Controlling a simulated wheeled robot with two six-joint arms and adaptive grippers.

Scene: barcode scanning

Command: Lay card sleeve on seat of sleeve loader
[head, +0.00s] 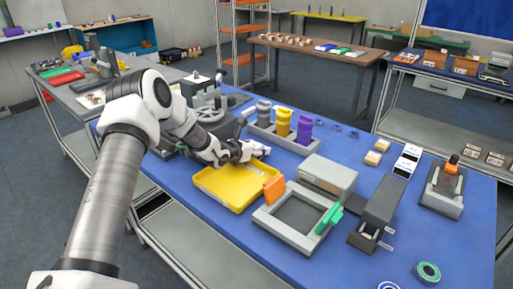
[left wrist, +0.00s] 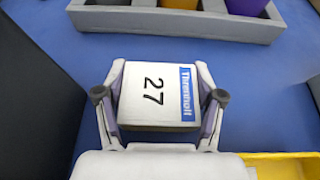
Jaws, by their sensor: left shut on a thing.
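The card sleeve (left wrist: 140,110) is a white, flat-faced piece with a blue strip and the number 27, seen in the left wrist view. My left gripper (left wrist: 160,97) is shut on it, one finger on each side. In the head view my left gripper (head: 243,152) is over the back edge of the yellow tray (head: 222,190), and the sleeve is hard to make out there. A grey frame (head: 272,228) with an orange plate and a green clamp stands right of the tray. I cannot tell for sure whether it is the sleeve loader. My right gripper is out of view.
A grey holder (head: 260,131) with grey, yellow and purple items stands behind the gripper. A grey box (head: 327,176) and a dark device (head: 376,212) stand at the right. A device with an orange knob (head: 442,192) is farther right. Some blue table surface is clear between them.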

